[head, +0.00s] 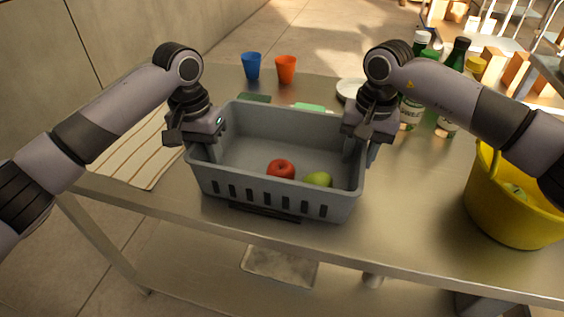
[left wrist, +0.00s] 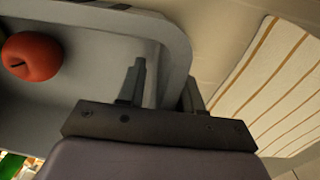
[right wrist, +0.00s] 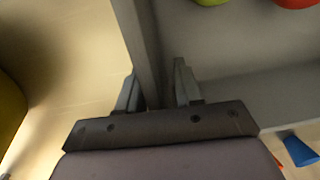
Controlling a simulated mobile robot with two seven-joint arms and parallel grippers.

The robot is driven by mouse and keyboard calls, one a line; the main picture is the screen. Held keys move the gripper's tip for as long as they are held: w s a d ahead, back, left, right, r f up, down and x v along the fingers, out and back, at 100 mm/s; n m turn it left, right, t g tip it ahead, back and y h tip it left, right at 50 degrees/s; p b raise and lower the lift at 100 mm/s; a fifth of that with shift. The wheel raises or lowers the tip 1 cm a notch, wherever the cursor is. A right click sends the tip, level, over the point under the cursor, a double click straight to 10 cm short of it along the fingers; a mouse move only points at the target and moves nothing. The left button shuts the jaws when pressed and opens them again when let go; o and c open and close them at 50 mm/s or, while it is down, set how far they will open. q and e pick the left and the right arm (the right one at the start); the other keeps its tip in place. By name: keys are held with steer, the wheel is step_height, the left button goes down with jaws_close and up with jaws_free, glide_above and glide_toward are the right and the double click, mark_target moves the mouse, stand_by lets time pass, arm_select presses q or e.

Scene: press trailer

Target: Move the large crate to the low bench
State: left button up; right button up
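The large grey crate (head: 280,199) stands upright on the metal table, holding a red apple (head: 281,169) and a green fruit (head: 318,179). My left gripper (head: 204,148) is at the crate's left end, its fingers on either side of the end wall (left wrist: 172,60). My right gripper (head: 360,150) straddles the right end wall in the same way; its wrist view shows the wall (right wrist: 147,50) between the fingers, with a gap on the inner side. Both grippers look open around the walls. I cannot make out a low bench for certain.
The metal table (head: 410,225) also bears a striped cloth (head: 140,160) at left, a blue cup (head: 251,66), an orange cup (head: 286,69), a white plate (head: 349,88) and several bottles (head: 411,112) behind. A yellow bucket (head: 505,215) stands at right. A lower shelf (head: 280,268) lies beneath.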

arm_select(q)
steer(key=shift+f, duration=0.2)
arm_select(e)
steer(key=shift+f, duration=0.15)
arm_select(q)
steer(key=shift+c, duration=0.3)
arm_select(e)
steer(key=shift+c, duration=0.3)
arm_select(q)
jaws_close()
arm_select(e)
jaws_close()
arm_select(q)
steer(key=shift+r, duration=0.15)
